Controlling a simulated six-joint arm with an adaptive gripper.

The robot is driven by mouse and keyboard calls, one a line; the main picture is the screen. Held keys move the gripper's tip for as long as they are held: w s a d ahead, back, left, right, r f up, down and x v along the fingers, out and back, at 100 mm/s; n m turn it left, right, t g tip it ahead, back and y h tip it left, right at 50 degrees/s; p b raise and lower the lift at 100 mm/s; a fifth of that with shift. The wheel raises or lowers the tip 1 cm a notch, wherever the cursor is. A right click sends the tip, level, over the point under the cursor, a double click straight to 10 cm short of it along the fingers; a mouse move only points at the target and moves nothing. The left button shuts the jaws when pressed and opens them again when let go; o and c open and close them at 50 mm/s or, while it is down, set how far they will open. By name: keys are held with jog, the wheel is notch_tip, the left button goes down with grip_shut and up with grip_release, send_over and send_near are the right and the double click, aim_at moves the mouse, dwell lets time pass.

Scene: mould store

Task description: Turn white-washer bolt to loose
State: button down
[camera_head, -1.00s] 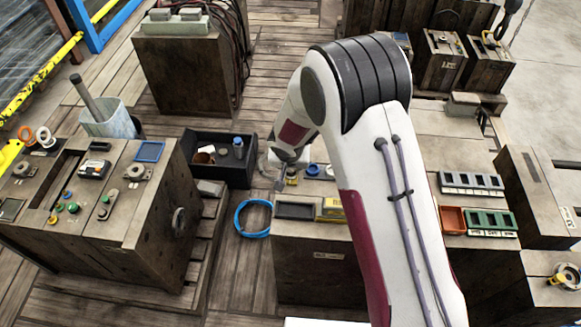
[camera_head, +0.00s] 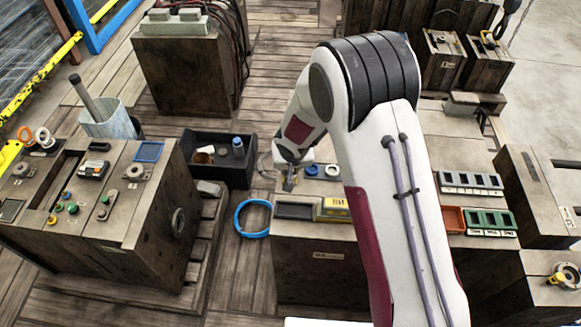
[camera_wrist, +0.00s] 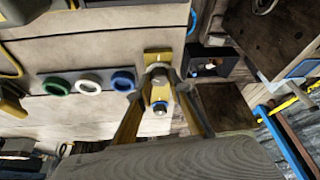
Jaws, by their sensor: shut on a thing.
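In the wrist view my gripper (camera_wrist: 162,92) is closed around a small yellowish bolt piece (camera_wrist: 159,91) on a narrow yellow plate (camera_wrist: 157,57). A pale round washer-like part (camera_wrist: 158,69) shows just beyond the fingertips, and a blue-tipped part (camera_wrist: 160,109) shows between the fingers. I cannot tell clearly which of these is the white washer. In the head view my gripper (camera_head: 289,182) is low over the near block, and its fingers hide the bolt.
A blue ring (camera_wrist: 123,81), a white ring (camera_wrist: 89,84) and a green ring (camera_wrist: 55,86) lie in a row beside the plate. A dark tray (camera_head: 295,211) and a yellow box (camera_head: 334,207) sit close on the near side. A black bin (camera_head: 218,170) stands to the left.

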jog(key=shift+f, duration=0.1)
jog(key=c, duration=1.8)
grip_release()
jog(key=shift+c, duration=0.2)
jog(key=shift+s+r, duration=0.2)
jog(key=shift+r, duration=0.5)
jog(key=v, duration=1)
jog(key=shift+r, duration=0.3)
jog(key=shift+s+d, duration=0.1)
jog(key=shift+s, duration=0.05)
